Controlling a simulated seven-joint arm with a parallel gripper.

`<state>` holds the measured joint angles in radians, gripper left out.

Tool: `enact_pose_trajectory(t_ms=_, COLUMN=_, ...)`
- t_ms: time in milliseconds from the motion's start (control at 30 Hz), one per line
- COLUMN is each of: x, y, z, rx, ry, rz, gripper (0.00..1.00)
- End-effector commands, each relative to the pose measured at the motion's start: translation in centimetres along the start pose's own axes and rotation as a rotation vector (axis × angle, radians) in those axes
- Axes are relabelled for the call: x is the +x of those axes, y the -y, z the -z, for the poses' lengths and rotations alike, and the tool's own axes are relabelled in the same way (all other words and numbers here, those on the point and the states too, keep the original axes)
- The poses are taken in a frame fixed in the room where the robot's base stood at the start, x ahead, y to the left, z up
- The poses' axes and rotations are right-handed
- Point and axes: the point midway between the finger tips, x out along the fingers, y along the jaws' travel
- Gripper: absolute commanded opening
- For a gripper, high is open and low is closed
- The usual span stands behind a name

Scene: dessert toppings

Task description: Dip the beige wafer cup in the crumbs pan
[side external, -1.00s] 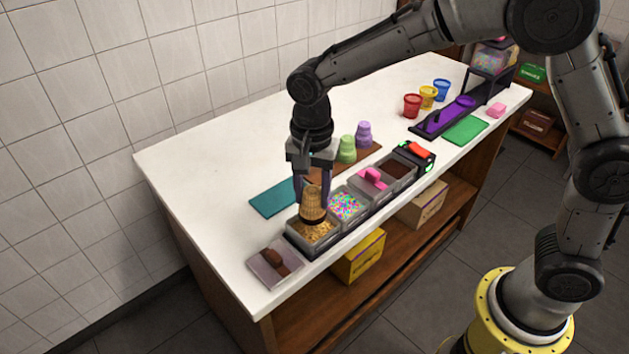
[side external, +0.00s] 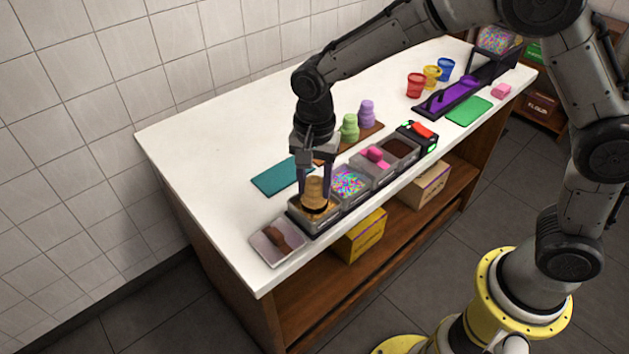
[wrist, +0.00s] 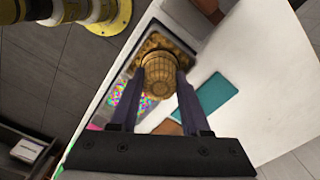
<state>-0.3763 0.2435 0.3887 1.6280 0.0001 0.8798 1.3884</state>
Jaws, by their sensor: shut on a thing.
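The beige wafer cup (side external: 314,190) is upside down, its dark-rimmed wide end pointing down into the crumbs pan (side external: 299,221). My gripper (side external: 315,187) is shut on the cup, with one finger on each side of it. In the wrist view the cup (wrist: 159,75) sits between the two fingers, its base toward the camera. Golden crumbs (wrist: 150,45) show around the cup's rim. Whether the rim presses into the crumbs or hovers just above them is hard to tell.
A pan of colourful sprinkles (side external: 350,182) adjoins the crumbs pan, with further pans beyond it. A tray with a brown scoop (side external: 277,237) lies at the near end. A teal mat (side external: 276,177) lies behind. Green (side external: 349,128) and purple (side external: 367,113) cups stand on a brown board.

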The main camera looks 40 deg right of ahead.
Motion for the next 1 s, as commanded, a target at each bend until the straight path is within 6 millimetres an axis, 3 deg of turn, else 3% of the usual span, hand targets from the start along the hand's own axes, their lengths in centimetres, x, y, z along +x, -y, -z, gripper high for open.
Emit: enact_pose_trajectory(t_ms=1000, x=2.0, y=0.0, z=0.0, rx=0.000, ry=0.000, rz=-0.001, gripper=0.15)
